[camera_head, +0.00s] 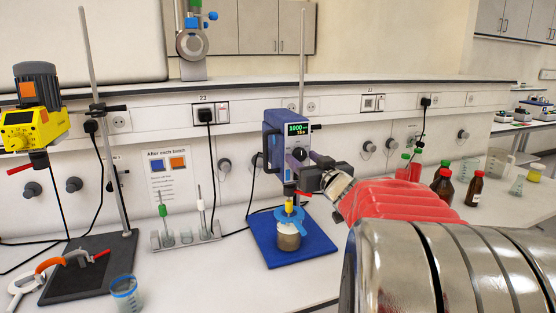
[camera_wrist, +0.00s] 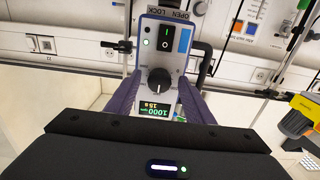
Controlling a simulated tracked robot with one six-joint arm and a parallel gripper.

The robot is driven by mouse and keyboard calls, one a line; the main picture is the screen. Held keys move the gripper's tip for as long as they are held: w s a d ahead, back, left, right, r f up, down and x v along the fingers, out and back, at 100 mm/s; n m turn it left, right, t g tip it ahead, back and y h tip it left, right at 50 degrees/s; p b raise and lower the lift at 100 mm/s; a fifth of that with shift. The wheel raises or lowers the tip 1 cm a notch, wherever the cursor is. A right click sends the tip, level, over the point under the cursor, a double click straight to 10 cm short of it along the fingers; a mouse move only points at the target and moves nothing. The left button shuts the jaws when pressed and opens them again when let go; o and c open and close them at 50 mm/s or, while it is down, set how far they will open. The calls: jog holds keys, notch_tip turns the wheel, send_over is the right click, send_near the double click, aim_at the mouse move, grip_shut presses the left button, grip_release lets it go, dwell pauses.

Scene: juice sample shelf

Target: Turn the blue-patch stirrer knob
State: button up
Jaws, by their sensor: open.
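The blue-patch stirrer (camera_head: 274,150) is a blue-bodied unit on a stand at the bench's middle, its lit display reading 1000. Its dark round knob (camera_wrist: 159,79) with a white pointer mark shows in the wrist view, above the inverted display (camera_wrist: 154,111). A blue patch (camera_wrist: 185,40) is on its face. My gripper (camera_wrist: 160,84) is open, with one purple finger on each side of the knob. Gaps show between fingers and knob in the wrist view; contact cannot be told. In the head view my gripper (camera_head: 306,165) comes from the right and partly covers the stirrer's front.
A jar (camera_head: 289,236) stands under the stirrer on a blue base plate (camera_head: 318,248). A yellow stirrer (camera_head: 32,130) with an orange patch is at the left. A tube rack (camera_head: 186,236) stands between them. Brown bottles (camera_head: 475,188) and a beaker stand at the right.

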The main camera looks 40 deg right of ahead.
jog(key=c, duration=1)
jog(key=shift+c, duration=0.2)
jog(key=shift+n, duration=0.5)
jog(key=n, duration=0.3)
jog(key=shift+n, duration=0.3)
jog(key=n, duration=0.5)
jog(key=shift+n, duration=0.3)
jog(key=n, duration=1.3)
jog(key=shift+f+n, duration=0.1)
jog(key=shift+n, duration=0.3)
